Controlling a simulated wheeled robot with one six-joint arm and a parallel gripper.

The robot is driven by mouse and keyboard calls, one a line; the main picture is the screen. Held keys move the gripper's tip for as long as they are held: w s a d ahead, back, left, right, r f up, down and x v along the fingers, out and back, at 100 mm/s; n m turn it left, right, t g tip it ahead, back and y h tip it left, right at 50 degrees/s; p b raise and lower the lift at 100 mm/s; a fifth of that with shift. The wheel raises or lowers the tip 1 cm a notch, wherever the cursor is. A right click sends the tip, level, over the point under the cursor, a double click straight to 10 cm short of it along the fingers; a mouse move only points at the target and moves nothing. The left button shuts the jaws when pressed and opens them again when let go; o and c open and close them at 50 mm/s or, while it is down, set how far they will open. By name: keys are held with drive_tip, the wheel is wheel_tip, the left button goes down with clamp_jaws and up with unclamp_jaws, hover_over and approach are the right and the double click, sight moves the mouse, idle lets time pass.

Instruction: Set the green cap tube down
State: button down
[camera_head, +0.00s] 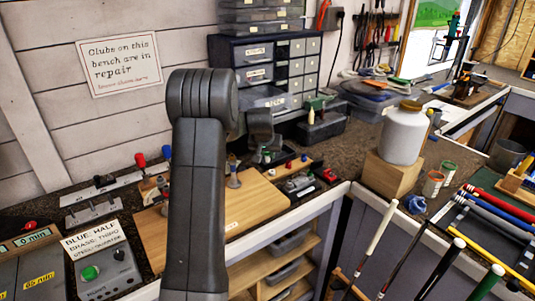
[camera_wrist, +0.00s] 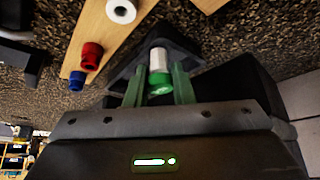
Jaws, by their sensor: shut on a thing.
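In the wrist view, the green cap tube (camera_wrist: 159,62) has a pale body and a bright green cap at its lower end in the picture. My gripper (camera_wrist: 158,88) has its two green fingers on either side of the cap, shut on it. A black, angular-sided thing lies just behind the tube; I cannot tell whether the tube touches it. In the head view my own arm hides much of the middle, and the tube cannot be made out there.
A wooden strip (camera_wrist: 91,26) in the wrist view carries a red cap (camera_wrist: 92,55), a blue cap (camera_wrist: 77,80) and a white ring (camera_wrist: 121,11). In the head view, a wooden board (camera_head: 262,203), a drawer cabinet (camera_head: 265,75) and a white jar (camera_head: 403,135) stand on the crowded bench.

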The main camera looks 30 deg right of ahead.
drive_tip(key=c, duration=1.2)
unclamp_jaws()
drive_tip(key=shift+c, duration=0.2)
drive_tip(key=shift+r+p, duration=0.45)
drive_tip(key=shift+r, duration=0.05)
drive_tip(key=b+v, duration=0.1)
drive_tip(key=v, duration=1.1)
drive_tip(key=shift+r+b, duration=0.2)
drive_tip(key=shift+b, duration=0.15)
